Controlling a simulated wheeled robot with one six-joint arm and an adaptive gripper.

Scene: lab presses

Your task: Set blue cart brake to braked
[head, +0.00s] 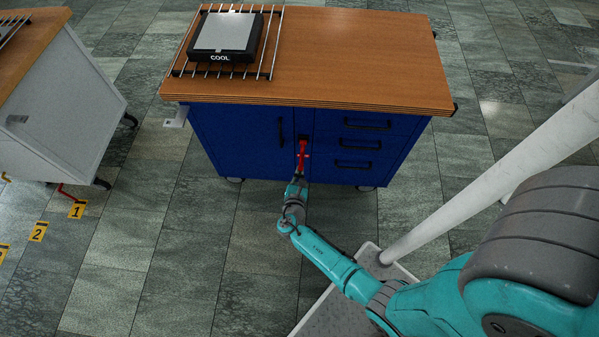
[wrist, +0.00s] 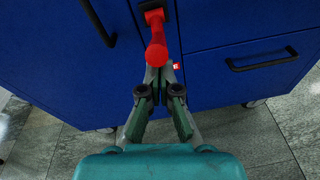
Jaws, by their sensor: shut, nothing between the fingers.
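The blue cart (head: 258,140) with a wooden top stands ahead of me. A red brake lever (head: 302,152) with a black mount is on its front, between the door and the drawers. In the wrist view the red lever (wrist: 156,40) hangs down from its black mount and ends in a round red knob. My gripper (wrist: 158,72) is shut and empty, its fingertips right at or just below the knob. I cannot tell whether they touch it. A small red and white label shows just right of the fingertips. In the head view my arm hides most of the gripper.
A rack of metal bars on the cart's top holds a black and grey plate marked COOL (head: 222,37). A white cart (head: 62,100) with a red lever low down stands at the left. Yellow floor markers (head: 77,210) lie near it. The floor between is clear.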

